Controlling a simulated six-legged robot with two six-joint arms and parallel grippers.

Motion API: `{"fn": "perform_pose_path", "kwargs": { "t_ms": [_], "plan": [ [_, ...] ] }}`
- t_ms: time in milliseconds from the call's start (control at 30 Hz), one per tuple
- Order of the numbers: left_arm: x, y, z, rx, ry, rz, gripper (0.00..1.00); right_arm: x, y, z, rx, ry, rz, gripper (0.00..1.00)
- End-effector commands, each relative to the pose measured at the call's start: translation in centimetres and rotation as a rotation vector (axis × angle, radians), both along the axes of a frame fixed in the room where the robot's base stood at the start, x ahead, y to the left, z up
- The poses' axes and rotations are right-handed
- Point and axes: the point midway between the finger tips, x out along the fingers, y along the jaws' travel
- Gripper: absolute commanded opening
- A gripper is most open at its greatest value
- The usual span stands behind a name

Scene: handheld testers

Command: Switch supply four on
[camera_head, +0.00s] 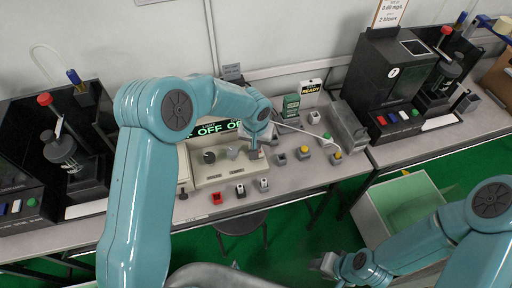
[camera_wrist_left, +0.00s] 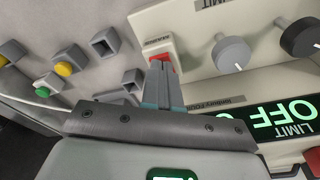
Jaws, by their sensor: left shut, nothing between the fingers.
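The beige supply (camera_head: 228,172) stands on the bench with a dark display (camera_head: 212,129) reading OFF twice in green. The wrist view shows its panel with a grey knob (camera_wrist_left: 232,54), a black knob (camera_wrist_left: 302,38) and the display (camera_wrist_left: 285,116) reading LIMIT OFF. A white-framed rocker switch (camera_wrist_left: 157,42) with a red face is at the panel edge. My left gripper (camera_head: 254,154) is shut and empty, its tips right at the red face in the wrist view (camera_wrist_left: 160,68); contact is unclear. My right gripper (camera_head: 326,264) is low at the right, away from the bench; its jaws are unclear.
Small blocks with red (camera_head: 216,199), black (camera_head: 240,191) and yellow (camera_head: 303,152) parts sit on the bench. A grey box (camera_head: 346,126) stands right of the supply. Black testers (camera_head: 388,82) flank it on both sides. An open bin (camera_head: 366,220) is below.

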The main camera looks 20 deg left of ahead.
Motion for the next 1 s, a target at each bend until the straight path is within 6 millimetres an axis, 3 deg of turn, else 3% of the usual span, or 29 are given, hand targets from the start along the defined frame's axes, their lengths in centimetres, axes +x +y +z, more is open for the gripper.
{"fn": "perform_pose_path", "kwargs": {
  "t_ms": [567,1000],
  "plan": [
    [0.0,0.0,-0.6,0.0,0.0,0.0,0.0,0.0,0.0,-0.7,0.0,0.0,0.0,0.43],
    [0.0,0.0,2.8,0.0,-0.001,0.001,0.0,0.0,0.0,1.0,0.0,0.0,0.0,0.43]
  ]
}}
